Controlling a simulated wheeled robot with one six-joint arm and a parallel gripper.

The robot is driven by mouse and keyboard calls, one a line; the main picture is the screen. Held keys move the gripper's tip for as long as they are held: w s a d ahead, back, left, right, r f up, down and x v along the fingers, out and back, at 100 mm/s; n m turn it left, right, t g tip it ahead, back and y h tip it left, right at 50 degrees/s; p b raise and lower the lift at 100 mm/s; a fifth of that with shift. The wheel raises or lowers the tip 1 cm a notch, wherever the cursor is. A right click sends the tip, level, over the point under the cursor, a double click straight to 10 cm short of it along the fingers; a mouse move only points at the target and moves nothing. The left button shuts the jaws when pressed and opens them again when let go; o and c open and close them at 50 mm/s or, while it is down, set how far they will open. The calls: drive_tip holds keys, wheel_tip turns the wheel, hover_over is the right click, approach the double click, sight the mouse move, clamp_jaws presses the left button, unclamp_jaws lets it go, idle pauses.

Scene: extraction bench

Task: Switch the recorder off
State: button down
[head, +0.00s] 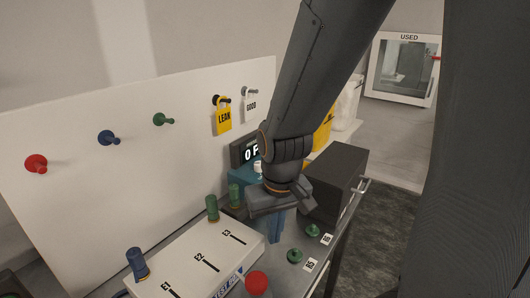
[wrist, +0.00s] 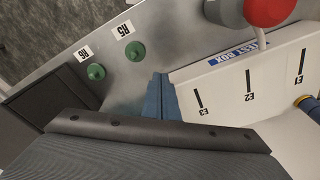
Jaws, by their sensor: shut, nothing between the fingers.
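A dark display (head: 243,150) stands behind my wrist in the head view, showing the letters "OF"; my arm hides the rest of its text. Just below it is a teal box (head: 243,172) with a small white part (head: 258,167) on it, also partly hidden by my wrist. I cannot tell for sure which of these is the recorder. My gripper (head: 275,228) points down in front of the teal box, beside the white test box (head: 200,262). Its blue fingers are shut and empty. In the wrist view, the fingers (wrist: 161,98) are next to the test box edge.
A black box (head: 335,178) stands right of my gripper. Green knobs (head: 295,256) by labels R5 and R6 lie on the metal bench. A red knob (head: 257,284) is at the test box front. Tags LEAK (head: 223,117) and GOOD (head: 250,106) hang on the back panel.

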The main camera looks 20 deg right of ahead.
drive_tip(key=w+d+r+n+t+h+p, duration=0.1)
drive_tip(key=w+d+r+n+t+p, duration=0.1)
drive_tip(key=w+d+r+n, duration=0.2)
drive_tip(key=w+d+r+n+t+h+p, duration=0.1)
drive_tip(key=w+d+r+n+t+p, duration=0.1)
drive_tip(key=w+d+r+n, duration=0.2)
drive_tip(key=w+d+r+n+t+h+p, duration=0.1)
drive_tip(key=w+d+r+n+t+p, duration=0.1)
drive_tip(key=w+r+n, duration=0.7)
drive_tip(key=w+d+n+t, duration=0.1)
drive_tip(key=w+d+n, duration=0.1)
drive_tip(key=w+n, duration=0.4)
drive_tip(key=shift+w+d, duration=0.3)
drive_tip(key=shift+w, duration=1.9)
wheel_tip(320, 180, down, 9)
drive_tip(key=b, duration=0.9)
drive_tip(key=shift+r, duration=0.1)
drive_tip(key=shift+f+b, duration=0.45)
drive_tip(key=shift+b, duration=0.2)
